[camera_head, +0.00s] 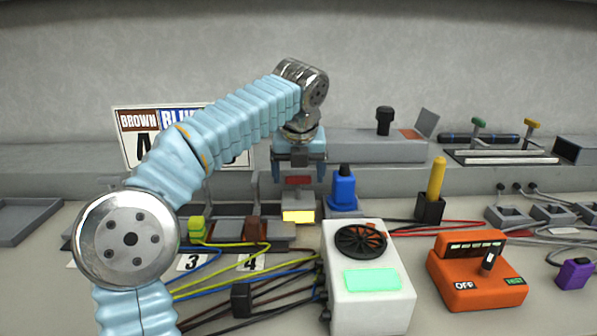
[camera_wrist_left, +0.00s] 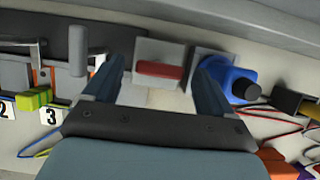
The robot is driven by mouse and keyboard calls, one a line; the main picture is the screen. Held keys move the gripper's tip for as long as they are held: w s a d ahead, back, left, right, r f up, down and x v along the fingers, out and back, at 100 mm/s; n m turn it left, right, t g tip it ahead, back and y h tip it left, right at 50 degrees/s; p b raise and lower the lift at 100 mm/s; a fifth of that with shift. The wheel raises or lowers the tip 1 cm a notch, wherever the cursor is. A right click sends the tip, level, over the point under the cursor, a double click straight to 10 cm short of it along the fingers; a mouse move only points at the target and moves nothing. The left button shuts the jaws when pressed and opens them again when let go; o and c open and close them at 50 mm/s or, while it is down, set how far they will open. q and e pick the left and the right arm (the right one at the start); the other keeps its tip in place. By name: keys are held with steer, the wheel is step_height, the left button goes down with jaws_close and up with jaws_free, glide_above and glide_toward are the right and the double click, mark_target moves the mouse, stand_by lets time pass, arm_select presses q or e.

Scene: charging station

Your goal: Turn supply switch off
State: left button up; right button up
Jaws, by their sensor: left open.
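A small grey switch unit with a red rocker (camera_head: 298,180) stands at the middle of the back of the bench. A lit yellow panel (camera_head: 298,216) shows just in front of it. My left gripper (camera_head: 299,172) is open and points down over this unit. In the left wrist view the red rocker (camera_wrist_left: 160,69) lies between the two spread fingers of the left gripper (camera_wrist_left: 160,78), with nothing held. I cannot tell whether the fingers touch the unit or which way the rocker is tipped. My right gripper is out of view.
A blue plug (camera_head: 343,188) stands close to the right of the switch unit. A white box with a fan and green screen (camera_head: 372,280) is in front. An orange tester (camera_head: 478,272) marked OFF and TEST sits at right. Coloured cables cross the bench left of the white box.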

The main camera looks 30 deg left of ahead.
arm_select(q)
steer(key=shift+c, duration=0.3)
steer(key=c, duration=1)
steer(key=shift+d, duration=0.1)
steer(key=n, duration=0.2)
steer(key=n+g+y, duration=0.1)
steer(key=n, duration=0.2)
steer(key=shift+w+d+n+y, duration=0.15)
steer(key=shift+w+n+y, duration=0.1)
steer(key=shift+n+y, duration=0.05)
steer(key=shift+w+n+g+y, duration=0.15)
steer(key=shift+n+g, duration=0.4)
steer(key=shift+n, duration=0.6)
steer(key=shift+n+g+y, duration=0.15)
steer(key=shift+n+g, duration=0.4)
steer(key=shift+n, duration=0.6)
steer(key=o, duration=1.1)
steer(key=shift+c, duration=0.2)
